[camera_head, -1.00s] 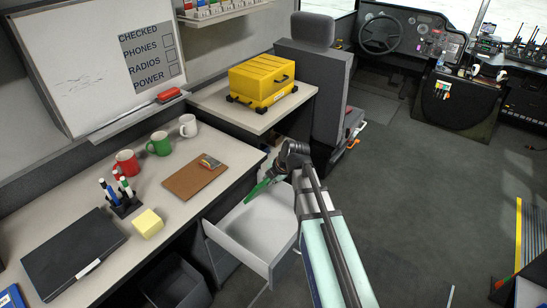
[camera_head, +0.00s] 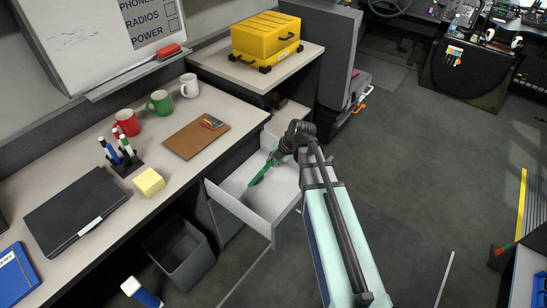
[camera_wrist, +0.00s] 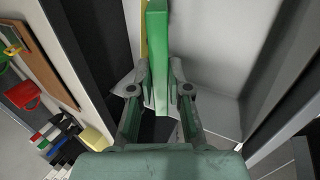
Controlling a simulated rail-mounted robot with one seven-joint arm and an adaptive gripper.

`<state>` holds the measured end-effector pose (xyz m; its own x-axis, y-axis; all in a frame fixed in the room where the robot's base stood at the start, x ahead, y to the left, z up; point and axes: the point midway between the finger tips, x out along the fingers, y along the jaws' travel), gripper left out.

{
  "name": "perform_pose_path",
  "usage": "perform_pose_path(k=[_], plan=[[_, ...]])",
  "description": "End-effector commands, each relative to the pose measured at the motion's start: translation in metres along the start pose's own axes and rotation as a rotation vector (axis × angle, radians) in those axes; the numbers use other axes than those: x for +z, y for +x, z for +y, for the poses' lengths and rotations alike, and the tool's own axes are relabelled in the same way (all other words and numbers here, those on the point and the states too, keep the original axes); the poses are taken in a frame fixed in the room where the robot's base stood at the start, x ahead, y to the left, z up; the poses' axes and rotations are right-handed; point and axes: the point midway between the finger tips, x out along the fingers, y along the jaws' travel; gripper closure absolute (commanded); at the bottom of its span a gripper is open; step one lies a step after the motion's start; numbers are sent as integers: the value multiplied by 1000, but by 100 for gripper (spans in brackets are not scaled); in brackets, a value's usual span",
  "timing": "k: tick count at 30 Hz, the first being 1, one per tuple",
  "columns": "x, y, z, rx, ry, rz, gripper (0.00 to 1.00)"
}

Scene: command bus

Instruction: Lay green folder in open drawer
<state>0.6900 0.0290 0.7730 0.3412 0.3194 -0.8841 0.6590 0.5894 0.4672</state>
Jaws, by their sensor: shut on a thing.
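The green folder (camera_head: 262,172) shows edge-on as a thin green strip in the head view. In the wrist view the green folder (camera_wrist: 157,50) stands upright between the fingers, with a yellowish strip along its left side. My gripper (camera_head: 277,155) is shut on the folder; its fingertips show in the wrist view (camera_wrist: 160,85). The open drawer (camera_head: 240,209) is white inside and pulled out from under the desk. The gripper and folder are over the drawer; I cannot tell whether the folder touches its floor. My arm hides the drawer's right part.
The desk (camera_head: 185,109) carries mugs, a brown clipboard (camera_head: 195,140), a yellow note block (camera_head: 148,182), a pen holder and a black binder (camera_head: 76,211). A grey bin (camera_head: 180,253) stands below. A yellow case (camera_head: 266,38) sits on the side counter. The aisle floor right is clear.

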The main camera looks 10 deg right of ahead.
Motion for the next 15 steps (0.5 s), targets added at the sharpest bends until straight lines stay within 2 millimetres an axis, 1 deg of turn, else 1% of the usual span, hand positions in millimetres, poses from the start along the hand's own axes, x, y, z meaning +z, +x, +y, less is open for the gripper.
perform_pose_path(k=[1,11,12,15], plan=[[0,6,-4,4,1,0,100],[0,30,-21,27,1,-1,100],[-1,30,-28,50,3,-1,100],[-1,30,-38,96,2,-2,100]])
